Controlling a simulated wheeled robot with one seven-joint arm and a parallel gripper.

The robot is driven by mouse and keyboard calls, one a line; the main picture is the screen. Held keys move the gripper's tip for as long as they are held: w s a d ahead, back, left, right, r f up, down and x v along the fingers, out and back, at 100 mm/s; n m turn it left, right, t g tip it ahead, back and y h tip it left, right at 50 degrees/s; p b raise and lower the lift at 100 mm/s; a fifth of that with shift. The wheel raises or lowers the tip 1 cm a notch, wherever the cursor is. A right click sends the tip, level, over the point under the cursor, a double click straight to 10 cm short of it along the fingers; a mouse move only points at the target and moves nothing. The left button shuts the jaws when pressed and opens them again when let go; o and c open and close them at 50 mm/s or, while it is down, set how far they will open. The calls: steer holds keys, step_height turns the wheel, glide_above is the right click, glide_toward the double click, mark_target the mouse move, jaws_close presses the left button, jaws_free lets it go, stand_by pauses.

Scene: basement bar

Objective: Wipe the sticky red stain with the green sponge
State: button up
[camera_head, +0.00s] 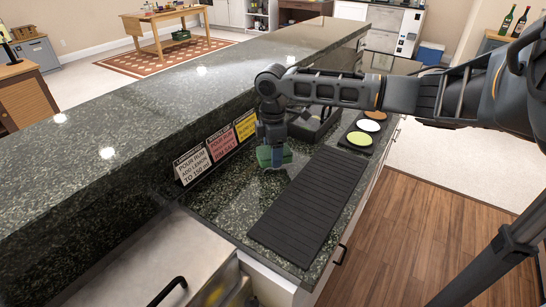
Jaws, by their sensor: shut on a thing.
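My gripper (272,141) points down over the lower stone counter and is shut on the green sponge (265,157). The sponge is close above or touching the dark speckled counter (230,207); I cannot tell which. It is between the row of small signs and the black ribbed mat. I see no red stain on the bare counter; the gripper and sponge hide a small part of it.
A black ribbed mat (306,207) lies right of the sponge. Signs stand along the raised bar's wall: white (192,165), red (222,142) and yellow (246,125). Behind are a black tray (316,126) and a black board with coloured discs (360,138). A metal sink-like unit (165,250) is in front.

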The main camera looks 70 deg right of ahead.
steer(key=shift+r, duration=1.05)
steer(key=shift+r, duration=1.5)
